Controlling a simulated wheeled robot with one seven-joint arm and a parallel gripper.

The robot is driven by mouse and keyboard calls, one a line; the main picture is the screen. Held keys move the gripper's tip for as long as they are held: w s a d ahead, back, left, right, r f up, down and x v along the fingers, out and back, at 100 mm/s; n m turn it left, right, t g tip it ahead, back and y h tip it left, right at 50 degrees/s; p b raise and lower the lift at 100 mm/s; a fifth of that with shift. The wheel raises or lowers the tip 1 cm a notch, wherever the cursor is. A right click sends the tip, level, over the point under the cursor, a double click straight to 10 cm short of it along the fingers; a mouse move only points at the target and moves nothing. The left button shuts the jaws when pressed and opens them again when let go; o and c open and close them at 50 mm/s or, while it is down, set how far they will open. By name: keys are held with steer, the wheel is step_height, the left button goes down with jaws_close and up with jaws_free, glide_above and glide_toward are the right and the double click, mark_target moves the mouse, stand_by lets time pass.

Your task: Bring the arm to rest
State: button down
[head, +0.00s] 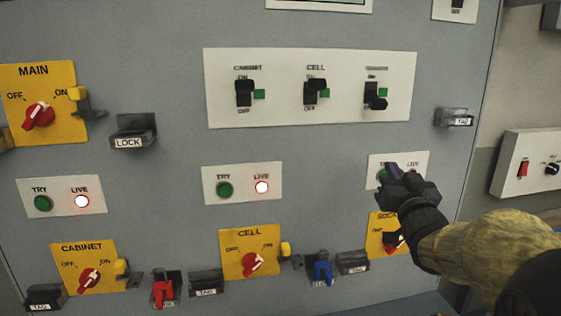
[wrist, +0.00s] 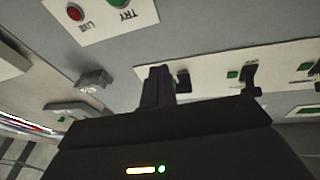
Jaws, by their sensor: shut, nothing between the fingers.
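My gripper (head: 393,173) is shut and empty. In the head view it is in front of the right-hand TRY/LIVE plate (head: 420,160) and hides part of it. Its closed fingers also show in the wrist view (wrist: 157,85). I cannot tell whether they touch the panel. My arm comes in from the lower right and partly covers the right-hand yellow switch plate (head: 376,226). In the wrist view a TRY/LIVE plate (wrist: 100,22) shows a red LIVE lamp that looks dull.
The grey cabinet front (head: 150,220) carries a white breaker plate (head: 285,115), whose right handle sits lower than the others. A LOCK holder (head: 134,140), TAG holder (head: 455,117), red padlock (head: 164,292) and blue padlock (head: 322,268) stick out. A white switch box (head: 530,165) is at right.

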step_height(320, 180, down, 14)
steer(key=s+a+g, duration=0.2)
steer(key=a+g, duration=0.1)
steer(key=g, duration=0.3)
steer(key=s+a+f+n+g, duration=0.1)
steer(key=s+a+f+g, duration=0.4)
steer(key=s+f, duration=0.5)
steer(key=s+a+f+g, duration=0.2)
steer(key=s+f+g, duration=0.5)
steer(key=s+f, duration=0.3)
step_height(320, 180, up, 13)
steer(key=p, duration=1.3)
steer(key=shift+a+r, duration=0.15)
steer(key=shift+r, duration=0.05)
steer(key=shift+w, duration=0.1)
